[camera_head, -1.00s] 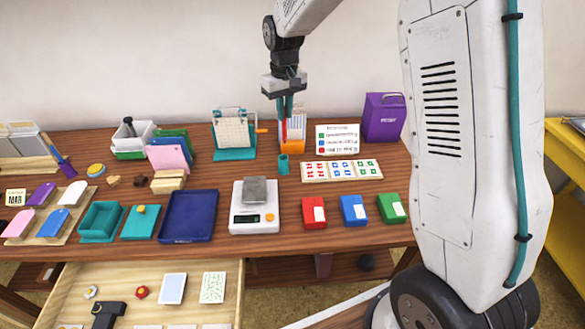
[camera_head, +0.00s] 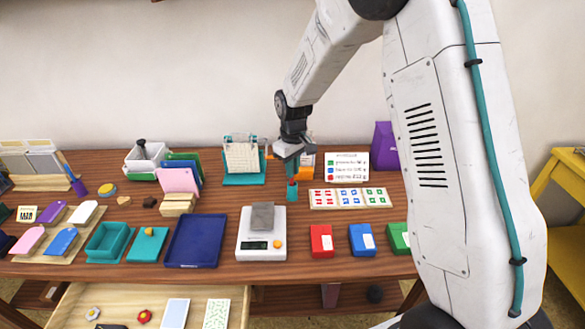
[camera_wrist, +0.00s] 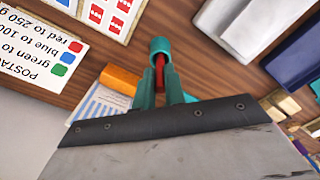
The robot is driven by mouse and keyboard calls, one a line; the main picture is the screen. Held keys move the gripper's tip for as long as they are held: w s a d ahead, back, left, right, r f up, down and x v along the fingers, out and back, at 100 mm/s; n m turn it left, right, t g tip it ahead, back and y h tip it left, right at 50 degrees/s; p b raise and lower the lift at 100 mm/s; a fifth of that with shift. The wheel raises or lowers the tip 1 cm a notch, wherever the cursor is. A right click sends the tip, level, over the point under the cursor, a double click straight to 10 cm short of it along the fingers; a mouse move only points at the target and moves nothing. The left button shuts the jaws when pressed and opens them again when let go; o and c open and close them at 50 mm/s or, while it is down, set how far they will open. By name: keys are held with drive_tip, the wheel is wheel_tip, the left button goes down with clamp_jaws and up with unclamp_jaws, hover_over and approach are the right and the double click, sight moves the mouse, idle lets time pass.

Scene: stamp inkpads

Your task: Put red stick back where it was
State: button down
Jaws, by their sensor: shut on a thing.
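The red stick (camera_head: 292,182) is upright between the teal fingers of my gripper (camera_head: 292,170). In the wrist view the stick (camera_wrist: 160,66) runs from between the fingertips (camera_wrist: 160,82) to the small teal cup (camera_wrist: 160,47). In the head view the teal cup (camera_head: 292,193) stands on the table directly below the stick. The stick's lower end is at the cup's mouth; I cannot tell how deep it is. My gripper is shut on the stick's upper part, which the fingers hide.
An orange box (camera_head: 307,160) stands close behind my gripper. A stamp sheet (camera_head: 350,198) lies right of the cup, with a postage sign (camera_head: 346,166) behind it. A white scale (camera_head: 261,246) is in front, and a teal calendar stand (camera_head: 243,180) is to the left.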

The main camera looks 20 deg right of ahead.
drive_tip(key=c, duration=1.5)
unclamp_jaws()
drive_tip(key=shift+f, duration=0.1)
wheel_tip(320, 180, up, 12)
drive_tip(key=s+r+m, duration=0.1)
drive_tip(key=s+r, duration=0.5)
drive_tip(key=s, duration=0.1)
drive_tip(key=s+d+r+m, duration=0.1)
drive_tip(key=s, duration=0.9)
drive_tip(key=s+d+r+m, duration=0.1)
drive_tip(key=s+r+m, duration=0.1)
drive_tip(key=s, duration=0.8)
drive_tip(key=s+d+r+m+t, duration=0.1)
drive_tip(key=s, duration=1)
drive_tip(key=shift+r, duration=0.35)
